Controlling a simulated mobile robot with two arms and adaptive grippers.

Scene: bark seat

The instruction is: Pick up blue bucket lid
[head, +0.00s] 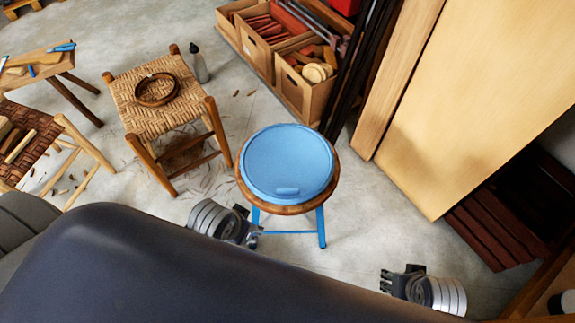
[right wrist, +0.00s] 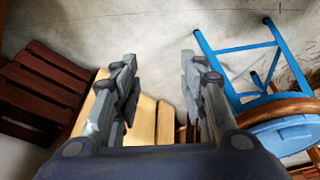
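The blue bucket lid (head: 288,162) lies flat on a round stool (head: 242,190) with a wooden seat and blue legs. A small raised tab shows on the lid's near edge. My left gripper (head: 254,232) is beside the stool's blue legs, left of and nearer than the lid, apart from it; its fingers are too small to judge. My right gripper (head: 386,281) is to the right of and nearer than the stool. In the right wrist view its two fingers (right wrist: 158,95) are spread with nothing between them. There the lid (right wrist: 285,135) shows at the right edge.
A woven stool (head: 130,115) holding a brown ring stands left of the blue-legged stool. Wooden boxes (head: 300,90) stand behind. Large boards (head: 470,90) lean at the right, above dark slats (head: 490,230).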

